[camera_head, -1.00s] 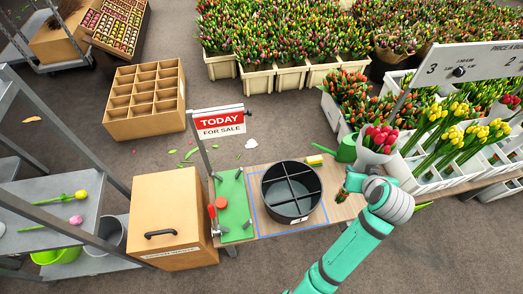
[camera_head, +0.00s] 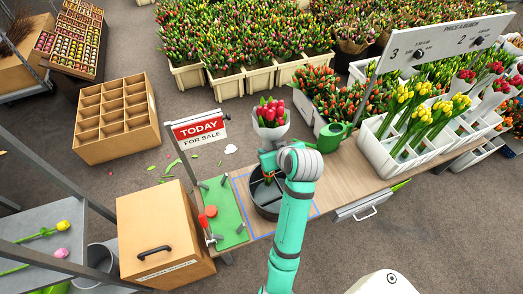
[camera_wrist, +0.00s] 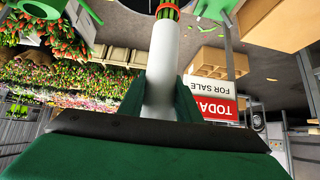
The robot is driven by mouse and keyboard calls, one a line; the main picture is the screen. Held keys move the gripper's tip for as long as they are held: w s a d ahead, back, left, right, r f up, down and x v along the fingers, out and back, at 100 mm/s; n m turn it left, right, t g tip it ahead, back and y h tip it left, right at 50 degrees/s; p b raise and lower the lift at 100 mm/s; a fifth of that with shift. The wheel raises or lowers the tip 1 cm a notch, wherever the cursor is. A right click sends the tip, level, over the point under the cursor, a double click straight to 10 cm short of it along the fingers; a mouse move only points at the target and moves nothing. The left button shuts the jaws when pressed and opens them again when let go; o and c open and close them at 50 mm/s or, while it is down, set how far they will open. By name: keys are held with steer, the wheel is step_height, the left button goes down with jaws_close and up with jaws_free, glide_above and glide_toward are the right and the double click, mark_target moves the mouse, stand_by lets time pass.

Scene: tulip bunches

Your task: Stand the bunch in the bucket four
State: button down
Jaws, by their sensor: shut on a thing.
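The bunch of pink-red tulips (camera_head: 271,112) in a pale wrapper is upright, flowers up, in the head view. In the wrist view its white wrapper (camera_wrist: 162,70) runs between my fingers, with banded green stem ends at the top edge. My gripper (camera_head: 269,150) is shut on the wrapped bunch; it also shows in the wrist view (camera_wrist: 160,95). The round black bucket (camera_head: 254,206), divided inside into compartments, stands on the table behind my arm. The bunch appears above its far side. My arm hides much of the bucket, and I cannot tell which compartment lies under the stems.
A green watering can (camera_head: 331,137) and white tulip crates (camera_head: 372,142) stand right. Bare table (camera_head: 345,180) lies between.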

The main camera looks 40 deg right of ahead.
mark_target(270, 184)
stand_by(0.3)
steer(key=shift+f, duration=11.05)
steer(key=c, duration=0.6)
jaws_free()
steer(key=shift+s, duration=0.1)
steer(key=v, duration=1)
steer(key=shift+s+a+r, duration=0.1)
steer(key=shift+s+r, duration=0.15)
steer(key=shift+s, duration=0.05)
steer(key=shift+f, duration=0.1)
